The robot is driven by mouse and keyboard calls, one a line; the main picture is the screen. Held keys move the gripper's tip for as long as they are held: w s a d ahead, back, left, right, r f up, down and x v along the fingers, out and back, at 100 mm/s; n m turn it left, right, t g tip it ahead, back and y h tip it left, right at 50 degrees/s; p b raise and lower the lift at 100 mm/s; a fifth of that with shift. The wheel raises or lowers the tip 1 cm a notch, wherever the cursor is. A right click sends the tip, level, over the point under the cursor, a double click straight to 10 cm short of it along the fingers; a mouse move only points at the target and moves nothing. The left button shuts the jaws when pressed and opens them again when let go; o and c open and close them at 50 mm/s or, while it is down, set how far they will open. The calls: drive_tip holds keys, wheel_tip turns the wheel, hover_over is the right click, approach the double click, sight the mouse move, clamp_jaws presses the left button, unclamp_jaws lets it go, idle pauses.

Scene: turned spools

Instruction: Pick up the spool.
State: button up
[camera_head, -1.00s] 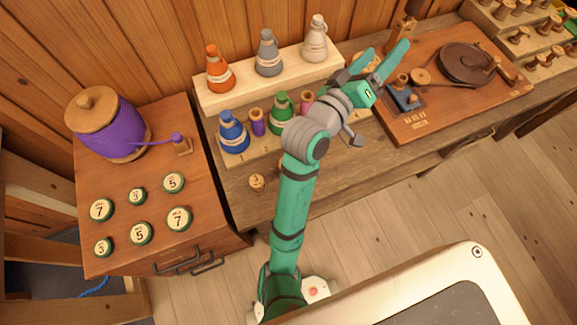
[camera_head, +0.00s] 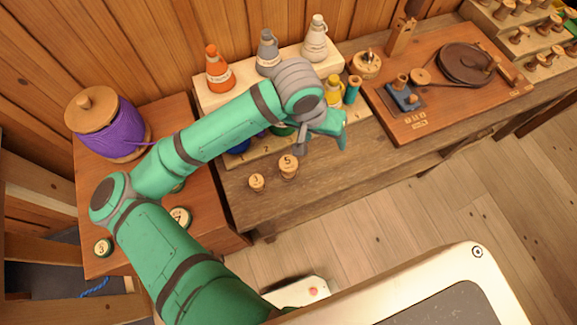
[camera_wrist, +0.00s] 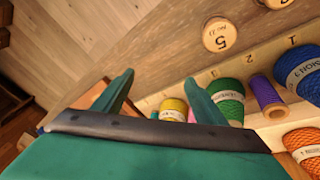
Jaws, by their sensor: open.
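Two small wooden spools with numbered tops stand on the bench front: spool 5 (camera_head: 289,167) and, to its left, spool 3 (camera_head: 257,182). In the wrist view spool 5 (camera_wrist: 220,36) is near the top right, beyond the fingertips, and a second wooden piece (camera_wrist: 276,3) is cut off by the top edge. My gripper (camera_head: 325,135) is open and empty, above the bench to the right of spool 5. Its two parted fingers also show in the wrist view (camera_wrist: 158,80).
The stepped rack (camera_head: 215,97) holds several thread cones, including orange (camera_head: 218,70) and yellow (camera_head: 334,92), plus a teal spool (camera_head: 353,88). Right of it is a wooden board (camera_head: 440,115) with a dark disc. My arm hides part of the left cabinet (camera_head: 100,215) and rack.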

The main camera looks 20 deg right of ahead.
sight(288, 163)
drive_tip(key=a+y, duration=0.1)
drive_tip(key=a, duration=0.2)
drive_tip(key=a+f+y, duration=0.1)
drive_tip(key=a, duration=0.2)
drive_tip(key=a+y, duration=0.1)
drive_tip(key=a, duration=0.2)
drive_tip(key=shift+w+a+f+n+y, duration=0.2)
drive_tip(key=shift+f+n+y, duration=0.1)
drive_tip(key=shift+n, duration=0.1)
drive_tip(key=shift+a+f, duration=0.15)
drive_tip(key=shift+f, duration=0.15)
wheel_tip(288, 163, down, 5)
drive_tip(key=shift+r, duration=0.1)
drive_tip(key=shift+w+d+f, duration=0.1)
drive_tip(key=shift+d+f, duration=0.05)
drive_tip(key=shift+f, duration=1.2)
drive_tip(key=shift+w+d+f, duration=0.1)
drive_tip(key=shift+d+f, duration=0.05)
drive_tip(key=shift+f, duration=1.2)
drive_tip(key=c, duration=1.1)
drive_tip(key=shift+r, duration=0.1)
